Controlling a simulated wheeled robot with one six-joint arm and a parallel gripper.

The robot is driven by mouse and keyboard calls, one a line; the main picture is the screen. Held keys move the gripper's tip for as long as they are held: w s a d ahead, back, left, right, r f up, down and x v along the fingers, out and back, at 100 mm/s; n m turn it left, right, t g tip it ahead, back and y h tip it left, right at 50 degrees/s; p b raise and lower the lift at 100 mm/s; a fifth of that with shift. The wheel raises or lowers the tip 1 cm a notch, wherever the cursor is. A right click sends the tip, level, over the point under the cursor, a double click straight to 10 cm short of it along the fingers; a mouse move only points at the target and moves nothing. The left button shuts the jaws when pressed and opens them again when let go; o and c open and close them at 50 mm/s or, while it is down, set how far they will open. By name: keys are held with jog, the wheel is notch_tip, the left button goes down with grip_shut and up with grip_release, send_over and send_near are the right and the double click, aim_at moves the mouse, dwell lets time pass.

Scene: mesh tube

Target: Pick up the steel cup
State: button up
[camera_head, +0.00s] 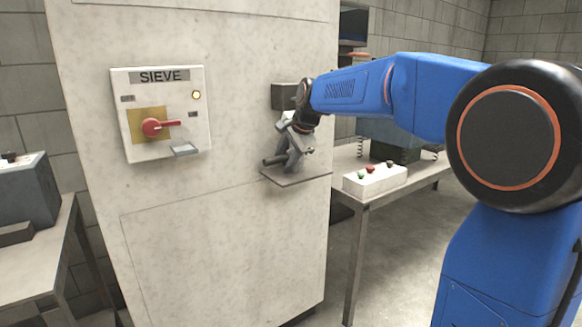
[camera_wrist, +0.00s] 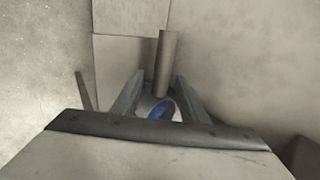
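The steel cup (camera_wrist: 160,107) shows in the wrist view as a round, shiny shape with a blue reflection. It lies between the two fingers of my gripper (camera_wrist: 160,74), partly hidden behind the gripper's body. The fingers stand wide apart, one on each side of the cup, and I see no clear contact. In the head view my gripper (camera_head: 288,152) is just above a small shelf (camera_head: 300,178) on the cabinet front. I cannot make out the cup clearly there among the gripper parts.
A pale cabinet (camera_head: 230,240) carries a SIEVE panel (camera_head: 160,115) with a red handle. A grey box (camera_head: 285,95) juts out above the shelf. A grey tube (camera_wrist: 166,62) stands just beyond the fingers. A table with a button box (camera_head: 375,179) is at right.

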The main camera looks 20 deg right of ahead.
grip_shut()
jog(key=shift+r, duration=0.3)
